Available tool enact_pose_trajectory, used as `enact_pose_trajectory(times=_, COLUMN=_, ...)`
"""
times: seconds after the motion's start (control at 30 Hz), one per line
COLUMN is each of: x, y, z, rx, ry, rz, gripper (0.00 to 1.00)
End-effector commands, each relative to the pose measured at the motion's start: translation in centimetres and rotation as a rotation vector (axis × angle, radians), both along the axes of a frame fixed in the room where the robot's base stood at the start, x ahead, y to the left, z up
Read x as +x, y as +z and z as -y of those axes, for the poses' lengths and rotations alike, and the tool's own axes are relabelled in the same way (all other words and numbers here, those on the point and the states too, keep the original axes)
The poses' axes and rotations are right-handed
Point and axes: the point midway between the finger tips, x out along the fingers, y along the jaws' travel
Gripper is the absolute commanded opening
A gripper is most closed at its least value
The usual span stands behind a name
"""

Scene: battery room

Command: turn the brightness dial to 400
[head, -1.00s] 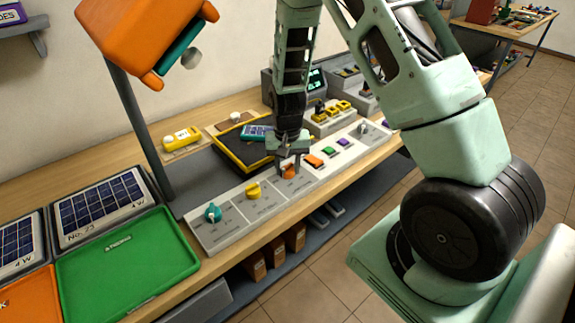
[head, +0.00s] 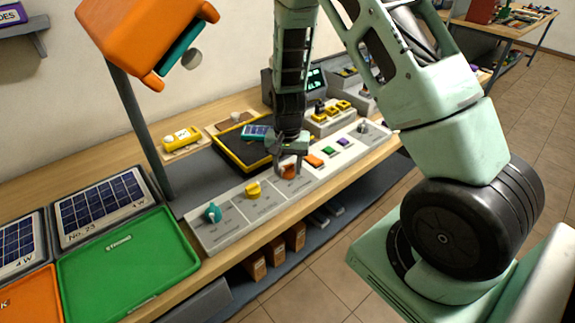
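A long pale grey control panel (head: 228,235) lies along the front of the bench. It carries a teal dial (head: 212,212), a yellow dial (head: 253,189) and an orange dial (head: 288,172). The panel lettering is too small to read, so I cannot tell which dial is brightness or what value any is set to. My gripper (head: 289,168) points down at the orange dial, with its fingers at the dial and partly covering it. I cannot tell whether the fingers grip the dial or only stand around it.
Orange, green (head: 327,150) and purple buttons and a small switch (head: 362,128) sit right of the dials. Behind are a yellow-edged black tray (head: 235,157) and a yellow meter (head: 181,138). An orange lamp head (head: 150,35) overhangs at left. A green tray (head: 125,262) lies front left.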

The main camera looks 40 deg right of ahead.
Motion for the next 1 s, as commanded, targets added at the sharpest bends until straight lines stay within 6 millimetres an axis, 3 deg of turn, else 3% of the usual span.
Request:
enact_pose_trajectory(times=0.33, x=0.0, y=0.1, z=0.0, rx=0.001, ry=0.002, rz=-0.001, gripper=0.59)
enact_pose_trajectory(times=0.47, x=0.0, y=1.1, z=0.0, rx=0.000, ry=0.004, rz=0.001, gripper=0.59)
enact_pose_trajectory(times=1.0, x=0.1, y=12.9, z=0.0, rx=0.001, ry=0.003, rz=0.005, gripper=0.59)
